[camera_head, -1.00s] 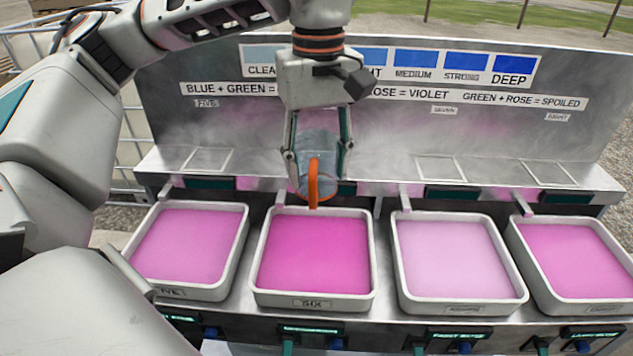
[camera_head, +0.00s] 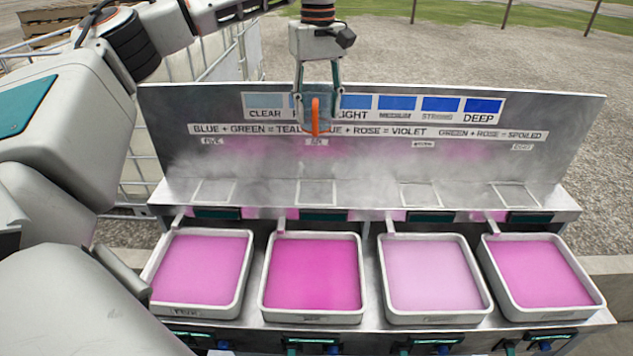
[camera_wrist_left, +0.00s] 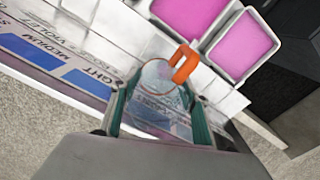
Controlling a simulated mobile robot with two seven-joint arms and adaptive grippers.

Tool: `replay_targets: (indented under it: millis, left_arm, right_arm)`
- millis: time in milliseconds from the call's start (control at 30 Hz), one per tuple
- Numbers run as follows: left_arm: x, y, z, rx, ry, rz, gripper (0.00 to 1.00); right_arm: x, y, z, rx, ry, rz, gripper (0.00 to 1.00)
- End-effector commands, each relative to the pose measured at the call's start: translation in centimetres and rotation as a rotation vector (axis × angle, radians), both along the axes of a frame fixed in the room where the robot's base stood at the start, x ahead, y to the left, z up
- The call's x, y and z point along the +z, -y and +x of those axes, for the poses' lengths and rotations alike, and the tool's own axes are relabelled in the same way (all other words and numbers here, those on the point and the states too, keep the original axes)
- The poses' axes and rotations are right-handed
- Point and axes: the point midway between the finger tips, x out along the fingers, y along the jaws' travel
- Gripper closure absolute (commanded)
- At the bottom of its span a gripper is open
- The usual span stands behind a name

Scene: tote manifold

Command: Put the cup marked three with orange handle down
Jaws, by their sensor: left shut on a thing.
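A clear cup (camera_head: 306,113) with an orange handle (camera_head: 315,116) is held up in front of the backboard, over its colour chart. Its number mark cannot be read. My left gripper (camera_head: 318,92) is shut on the cup, with one finger on each side and the handle facing the head camera. In the left wrist view the cup (camera_wrist_left: 160,98) sits between the two fingers, and its orange handle (camera_wrist_left: 184,63) points towards the trays. My right gripper does not show.
Trays of pink liquid stand in a row, including the tray marked six (camera_head: 312,318). Behind them is a metal ledge with square outlined spots, one bare spot (camera_head: 316,192) below the cup. The backboard (camera_head: 560,120) rises behind the ledge. A wire-caged container (camera_head: 225,60) stands at the left.

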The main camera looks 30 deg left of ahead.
Motion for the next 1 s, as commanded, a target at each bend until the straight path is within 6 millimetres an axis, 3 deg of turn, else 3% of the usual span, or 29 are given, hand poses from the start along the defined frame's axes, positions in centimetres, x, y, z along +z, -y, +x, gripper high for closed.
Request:
replay_targets:
  millis: [500,1000]
  left_arm:
    - [-12.4,0.0,-0.1,0.001,-0.004,-0.001,0.76]
    - [-18.0,0.0,-0.1,0.000,-0.002,-0.001,0.76]
  right_arm:
    - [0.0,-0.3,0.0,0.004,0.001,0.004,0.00]
    - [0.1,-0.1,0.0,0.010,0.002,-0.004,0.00]
